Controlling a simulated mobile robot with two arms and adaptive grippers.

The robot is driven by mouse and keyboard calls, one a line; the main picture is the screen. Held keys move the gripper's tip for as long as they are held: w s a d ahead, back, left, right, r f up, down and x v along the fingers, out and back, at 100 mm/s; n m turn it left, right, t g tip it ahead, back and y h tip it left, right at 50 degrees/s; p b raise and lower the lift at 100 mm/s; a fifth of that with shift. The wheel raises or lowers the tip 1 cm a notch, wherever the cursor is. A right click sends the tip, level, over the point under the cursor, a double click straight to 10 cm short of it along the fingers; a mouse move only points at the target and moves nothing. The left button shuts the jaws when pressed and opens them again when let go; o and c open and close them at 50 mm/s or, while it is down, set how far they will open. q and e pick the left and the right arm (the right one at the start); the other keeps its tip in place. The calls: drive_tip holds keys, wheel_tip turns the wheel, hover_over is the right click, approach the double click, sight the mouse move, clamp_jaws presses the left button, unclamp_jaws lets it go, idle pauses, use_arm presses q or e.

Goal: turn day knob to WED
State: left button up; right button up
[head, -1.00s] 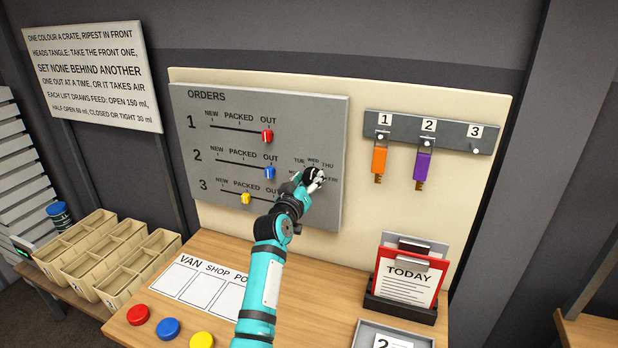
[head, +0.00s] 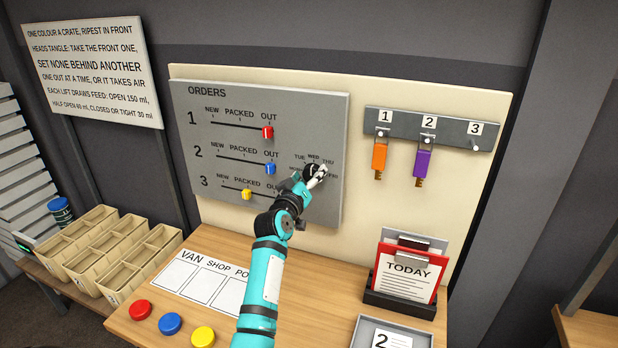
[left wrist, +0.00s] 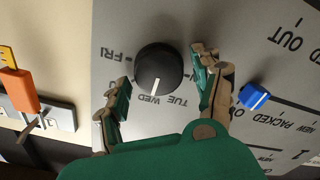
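The black day knob (head: 311,170) is on the grey orders board, with day names around it. In the left wrist view the knob (left wrist: 160,66) has a white pointer line aimed close to the WED label (left wrist: 145,99), on the side away from FRI. TUE is on the other side of the pointer. My left gripper (left wrist: 162,66) is open, with one finger on each side of the knob and gaps visible between. In the head view the left gripper (head: 308,178) partly covers the knob and some labels. My right gripper is not in view.
Red (head: 267,132), blue (head: 270,168) and yellow (head: 247,194) sliders are on the orders board, left of the knob. Orange (head: 379,158) and purple (head: 422,165) keys hang to the right. A TODAY clipboard (head: 405,285) stands on the wooden bench below.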

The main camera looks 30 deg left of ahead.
use_arm(q)
drive_tip(key=shift+s, duration=0.15)
drive_tip(key=v, duration=1.1)
drive_tip(key=shift+s, duration=0.4)
drive_tip(key=shift+d+f, duration=0.1)
